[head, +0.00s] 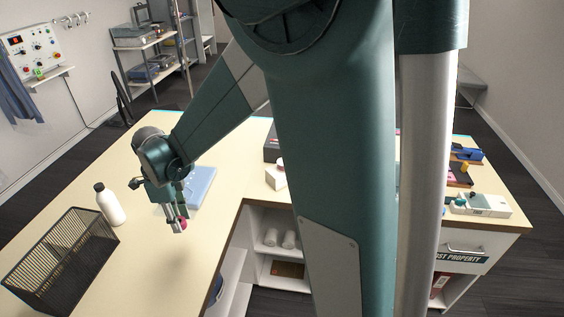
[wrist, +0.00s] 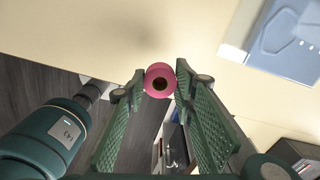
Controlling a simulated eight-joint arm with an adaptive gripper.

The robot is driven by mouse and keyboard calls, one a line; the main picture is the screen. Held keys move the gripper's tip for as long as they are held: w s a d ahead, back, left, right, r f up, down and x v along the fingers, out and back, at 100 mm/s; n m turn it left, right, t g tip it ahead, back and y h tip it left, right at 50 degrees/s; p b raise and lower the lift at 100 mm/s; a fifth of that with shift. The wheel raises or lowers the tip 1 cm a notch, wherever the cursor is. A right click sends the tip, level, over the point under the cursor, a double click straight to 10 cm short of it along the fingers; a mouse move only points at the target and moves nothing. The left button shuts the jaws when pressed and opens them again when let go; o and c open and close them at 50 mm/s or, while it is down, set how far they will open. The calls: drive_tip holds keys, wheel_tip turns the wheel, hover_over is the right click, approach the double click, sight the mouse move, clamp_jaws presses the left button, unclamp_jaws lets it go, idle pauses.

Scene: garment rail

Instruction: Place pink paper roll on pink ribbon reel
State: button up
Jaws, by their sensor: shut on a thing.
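The pink paper roll (wrist: 159,69) is a small pink cylinder with a dark round hole, seen end-on in the wrist view. My gripper (wrist: 160,84) is shut on it, one green finger on each side at the tips. In the head view my gripper (head: 177,224) points down above the pale table, and a bit of the pink roll (head: 184,223) shows at its fingertips. I cannot make out a pink ribbon reel in either view; my arm hides much of the middle and right of the table.
A blue folded item (head: 200,187) lies beside my gripper. A white bottle (head: 110,205) and a black mesh basket (head: 62,262) stand to the left. A white box (head: 274,178) sits near the inner table edge. Shelves with white rolls (head: 289,239) are below.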

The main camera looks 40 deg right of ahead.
drive_tip(key=w+d+r+m, duration=0.2)
drive_tip(key=w+d, duration=0.5)
drive_tip(key=d, duration=0.5)
drive_tip(key=shift+m, duration=0.4)
drive_tip(key=shift+o, duration=0.2)
drive_tip(key=w+d+r+m, duration=0.1)
drive_tip(key=w+d, duration=0.3)
drive_tip(key=d, duration=0.9)
drive_tip(key=shift+d+r+m, duration=0.3)
drive_tip(key=shift+r+m, duration=0.1)
drive_tip(key=shift+m, duration=0.4)
wheel_tip(320, 180, up, 3)
drive_tip(key=m, duration=0.5)
hover_over(284, 161)
drive_tip(key=shift+s+a+p, duration=0.1)
drive_tip(key=shift+a+p, duration=0.05)
drive_tip(key=shift+p, duration=0.3)
drive_tip(key=shift+f, duration=0.15)
drive_tip(key=shift+f, duration=3.05)
drive_tip(key=shift+f, duration=1.9)
drive_tip(key=shift+f, duration=0.15)
